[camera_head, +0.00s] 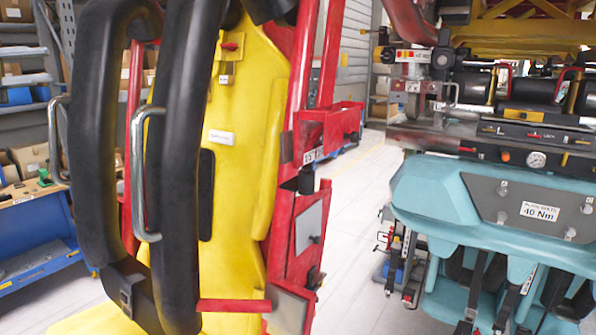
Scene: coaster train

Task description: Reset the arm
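I cannot make out either of my grippers or arms in the head view. Close in front at the left is a coaster seat with a yellow back (236,165). A black padded shoulder restraint (178,185) stands upright in front of it, with two bent metal grab handles (139,175). A red frame (300,230) runs along the seat's right side. A dark buckle-like part (127,290) sits at the lower end of the restraint.
A turquoise coaster part (437,200) marked 40 Nm stands at the right, under a metal bench with a gauge (536,160). Black straps hang below it. A blue-fronted workbench (40,235) is at the far left. A pale floor aisle (350,215) runs between seat and bench.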

